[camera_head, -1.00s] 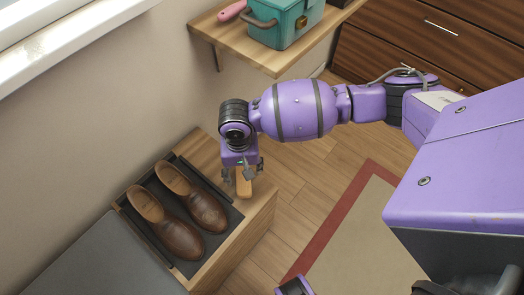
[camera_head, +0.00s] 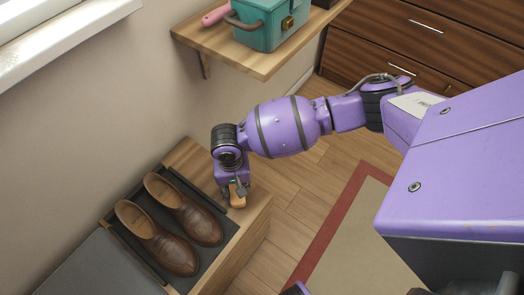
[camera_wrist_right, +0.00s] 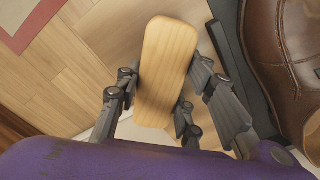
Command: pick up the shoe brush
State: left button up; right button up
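The shoe brush (camera_head: 237,195) is a light wooden block at the right part of the wooden bench top, beside the tray with the shoes. In the right wrist view the brush (camera_wrist_right: 166,70) shows large, between my fingers. My right gripper (camera_head: 235,188) is low over it in the head view. Its fingers (camera_wrist_right: 165,85) stand on either side of the brush, close to its edges, and look open. Firm contact on both sides cannot be made out. The brush appears to rest on the bench; its underside is hidden. My left gripper is not clearly in view.
Brown leather shoes (camera_head: 158,238) lie in a dark tray (camera_head: 212,266) just left of the brush. A wooden shelf (camera_head: 262,67) with a teal box (camera_head: 268,22) is above. A red-bordered rug (camera_head: 345,240) and open floor lie to the right.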

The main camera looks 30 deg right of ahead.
jog(key=shift+w+r, duration=0.1)
jog(key=shift+w, duration=0.05)
jog(key=c, duration=0.5)
jog(key=shift+c, duration=0.2)
jog(key=shift+r, duration=0.1)
jog(key=shift+r+p, duration=0.3)
jog(key=shift+r, duration=0.3)
jog(key=s+r+p, duration=0.1)
jog(key=r, duration=0.2)
jog(key=s+a+r+p, duration=0.1)
jog(key=s+r, duration=0.1)
jog(key=s+r+p, duration=0.1)
jog(key=s+r, duration=0.1)
jog(key=r, duration=0.1)
jog(key=shift+s+a+r+p, duration=0.15)
jog(key=shift+a+r+p, duration=0.15)
pick_arm(q)
jog(key=shift+t, duration=0.3)
jog(key=r, duration=0.1)
jog(key=w+r+p, duration=0.1)
jog(key=r, duration=0.1)
jog(key=w+r, duration=0.1)
jog(key=r, duration=0.1)
jog(key=shift+d+p, duration=0.35)
pick_arm(e)
jog(key=s+a+r, duration=0.2)
jog(key=s+r, duration=0.1)
jog(key=s, duration=0.5)
jog(key=shift+s+a, duration=0.15)
jog(key=shift+s, duration=0.05)
